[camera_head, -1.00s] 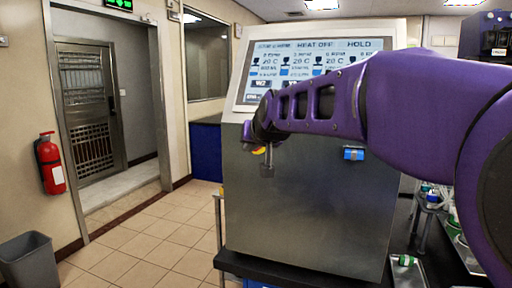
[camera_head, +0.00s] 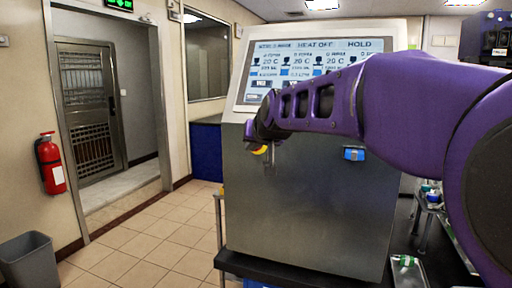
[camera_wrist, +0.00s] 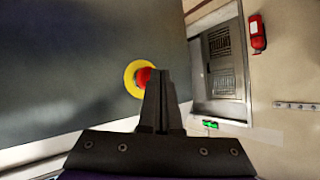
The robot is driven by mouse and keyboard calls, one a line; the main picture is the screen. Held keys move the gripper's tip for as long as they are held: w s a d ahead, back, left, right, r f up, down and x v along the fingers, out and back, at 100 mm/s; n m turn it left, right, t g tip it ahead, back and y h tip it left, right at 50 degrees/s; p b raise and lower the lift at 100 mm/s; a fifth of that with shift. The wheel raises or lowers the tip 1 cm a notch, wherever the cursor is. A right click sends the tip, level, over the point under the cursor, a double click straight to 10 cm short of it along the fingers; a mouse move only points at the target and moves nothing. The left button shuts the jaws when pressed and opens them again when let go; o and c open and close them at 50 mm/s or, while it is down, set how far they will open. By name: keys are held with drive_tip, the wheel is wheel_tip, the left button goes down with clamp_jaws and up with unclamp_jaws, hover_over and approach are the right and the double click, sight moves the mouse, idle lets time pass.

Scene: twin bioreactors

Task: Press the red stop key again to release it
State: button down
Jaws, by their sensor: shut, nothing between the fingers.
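The red stop key (camera_wrist: 144,76) sits on a yellow ring (camera_wrist: 131,80) on the grey front panel, in the wrist view. In the head view only part of the yellow ring (camera_head: 260,150) shows below my arm, and the red key is hidden. My gripper (camera_wrist: 161,76) is shut and empty. In the wrist view its fingertips overlap the right side of the red key; I cannot tell whether they touch it. In the head view the gripper (camera_head: 268,160) is at the panel's upper left, mostly hidden behind my wrist.
The bioreactor cabinet (camera_head: 300,215) has a lit screen (camera_head: 305,62) reading HEAT OFF and HOLD. A blue part (camera_head: 354,154) sticks out of its front, right of the gripper. A metal tray (camera_head: 408,275) lies at lower right.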

drive_tip(key=shift+w+d, duration=0.1)
drive_tip(key=shift+w, duration=0.2)
drive_tip(key=shift+s, duration=0.15)
idle(0.4)
drive_tip(key=shift+s+a, duration=0.3)
drive_tip(key=shift+s, duration=0.25)
drive_tip(key=shift+s, duration=0.1)
